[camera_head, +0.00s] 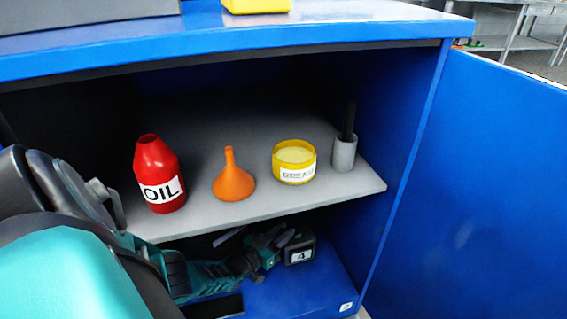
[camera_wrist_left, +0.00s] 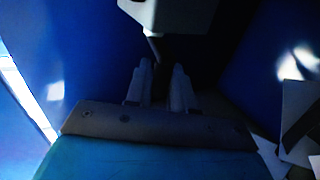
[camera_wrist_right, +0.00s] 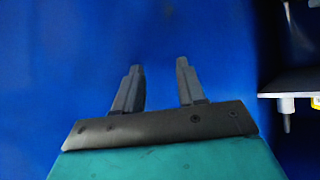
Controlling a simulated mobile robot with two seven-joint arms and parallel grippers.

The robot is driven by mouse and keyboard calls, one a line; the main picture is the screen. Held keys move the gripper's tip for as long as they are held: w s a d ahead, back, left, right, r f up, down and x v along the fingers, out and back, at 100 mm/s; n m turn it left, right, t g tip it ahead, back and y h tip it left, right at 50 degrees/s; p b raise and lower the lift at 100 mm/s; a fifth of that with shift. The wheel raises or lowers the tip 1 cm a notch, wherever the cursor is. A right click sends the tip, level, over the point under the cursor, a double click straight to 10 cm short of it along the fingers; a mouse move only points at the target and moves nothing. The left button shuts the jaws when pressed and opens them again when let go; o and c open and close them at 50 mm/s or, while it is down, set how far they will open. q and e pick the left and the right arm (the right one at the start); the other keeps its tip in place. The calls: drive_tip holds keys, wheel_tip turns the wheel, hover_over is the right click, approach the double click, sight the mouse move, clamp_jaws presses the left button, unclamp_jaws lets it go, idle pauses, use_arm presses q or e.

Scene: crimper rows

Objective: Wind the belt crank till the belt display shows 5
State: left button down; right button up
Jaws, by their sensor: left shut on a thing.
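The belt display (camera_head: 300,256), a dark box with a white label reading 4, sits on the cabinet's lower level under the grey shelf. My left gripper (camera_head: 280,240) reaches in beside it and is shut. In the left wrist view its fingers (camera_wrist_left: 161,75) close around a thin grey crank handle (camera_wrist_left: 154,47) that hangs below a pale box. Much of the crank is hidden by the gripper and shadow. My right gripper (camera_wrist_right: 158,82) is open and empty in front of a blue panel; it is not visible in the head view.
The grey shelf (camera_head: 290,205) above my left gripper holds a red oil bottle (camera_head: 160,165), orange funnel (camera_head: 233,182), yellow grease tub (camera_head: 294,162) and grey cup (camera_head: 344,153). A blue door (camera_head: 470,190) stands open at right. A shelf edge (camera_wrist_right: 290,84) shows right of my right gripper.

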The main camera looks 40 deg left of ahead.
use_arm(q)
drive_tip(key=shift+a+m+h, duration=0.15)
drive_tip(key=shift+m+h, duration=0.15)
drive_tip(key=shift+h, duration=0.2)
use_arm(e)
drive_tip(key=shift+s+f, duration=0.1)
use_arm(q)
drive_tip(key=c, duration=1.1)
unclamp_jaws()
drive_tip(key=shift+s, duration=0.1)
drive_tip(key=s+p, duration=0.1)
drive_tip(key=s, duration=0.3)
drive_tip(key=s+p, duration=0.1)
drive_tip(key=s, duration=0.3)
drive_tip(key=s+p, duration=0.1)
drive_tip(key=s, duration=0.3)
drive_tip(key=shift+s+a, duration=0.25)
drive_tip(key=shift+s, duration=0.05)
use_arm(e)
drive_tip(key=shift+s+d+r+h, duration=0.15)
drive_tip(key=shift+d+r+h, duration=0.25)
drive_tip(key=shift+r, duration=0.3)
drive_tip(key=shift+o, duration=0.3)
